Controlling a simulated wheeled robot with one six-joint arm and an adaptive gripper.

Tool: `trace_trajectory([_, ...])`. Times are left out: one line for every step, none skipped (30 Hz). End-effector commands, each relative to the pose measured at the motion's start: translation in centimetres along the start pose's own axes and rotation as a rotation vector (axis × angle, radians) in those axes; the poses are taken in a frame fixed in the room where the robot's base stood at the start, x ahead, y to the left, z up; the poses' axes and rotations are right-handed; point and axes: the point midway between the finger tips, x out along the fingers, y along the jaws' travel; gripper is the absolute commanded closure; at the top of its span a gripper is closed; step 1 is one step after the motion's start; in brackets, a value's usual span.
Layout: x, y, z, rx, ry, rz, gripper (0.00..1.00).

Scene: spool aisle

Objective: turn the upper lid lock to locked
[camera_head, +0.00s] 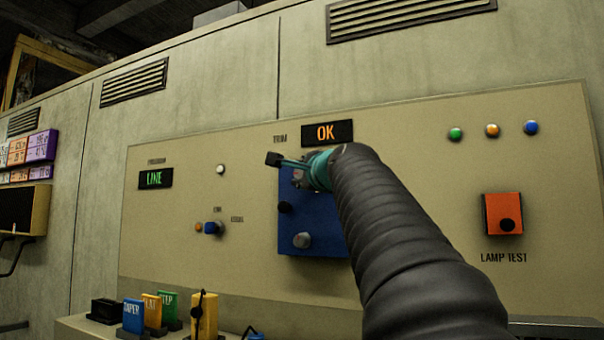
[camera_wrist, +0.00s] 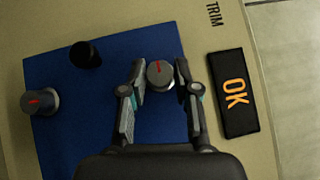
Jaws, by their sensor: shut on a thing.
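The upper lid lock is a round grey knob (camera_wrist: 160,77) with a red mark, on the end of the blue lid (camera_wrist: 110,105) nearest the OK display. My gripper (camera_wrist: 160,66) has one finger on each side of this knob and is shut on it. In the wrist view the red mark runs roughly up and down. The lower lid lock (camera_wrist: 41,102) is a similar knob, its red mark lying nearer sideways. In the head view my gripper (camera_head: 298,172) covers most of the upper lock, and my arm hides the lid's right side; the lower lock (camera_head: 301,240) shows clear.
A black knob (camera_head: 284,207) stands out from the lid between the locks, at its left edge. The lit OK display (camera_head: 326,132) is just above the lid. An orange lamp-test block (camera_head: 502,213) is to the right. Coloured blocks (camera_head: 152,310) stand on a ledge below.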

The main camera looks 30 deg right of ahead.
Motion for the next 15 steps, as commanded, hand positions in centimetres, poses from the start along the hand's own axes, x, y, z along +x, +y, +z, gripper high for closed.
trace_trajectory([-0.04, -0.12, 0.03, -0.001, 0.000, -0.003, 0.67])
trace_trajectory([-0.03, -0.12, 0.03, 0.000, 0.000, -0.003, 0.60])
trace_trajectory([-0.03, -0.11, 0.03, 0.000, 0.000, -0.002, 0.50])
trace_trajectory([-0.03, -0.10, 0.02, 0.000, 0.000, -0.002, 0.44])
trace_trajectory([-0.03, -0.09, 0.02, 0.000, 0.000, -0.002, 0.44])
trace_trajectory([-0.02, -0.07, 0.02, 0.000, 0.000, -0.002, 0.44])
trace_trajectory([-0.02, -0.07, 0.02, 0.000, 0.000, -0.002, 0.44])
trace_trajectory([-0.02, -0.06, 0.01, 0.000, 0.000, -0.001, 0.44])
trace_trajectory([-0.01, -0.05, 0.01, 0.000, 0.000, -0.001, 0.44])
trace_trajectory([-0.01, -0.04, 0.01, 0.000, 0.000, -0.001, 0.44])
trace_trajectory([-0.01, -0.03, 0.01, 0.000, 0.000, -0.001, 0.44])
trace_trajectory([-0.02, -0.03, 0.01, 0.001, 0.000, -0.001, 0.44])
trace_trajectory([-0.06, -0.03, 0.01, 0.001, 0.000, -0.001, 0.44])
trace_trajectory([-0.13, -0.04, 0.00, 0.001, 0.000, -0.001, 0.44])
trace_trajectory([-0.30, -0.06, 0.00, 0.001, 0.000, -0.001, 0.44])
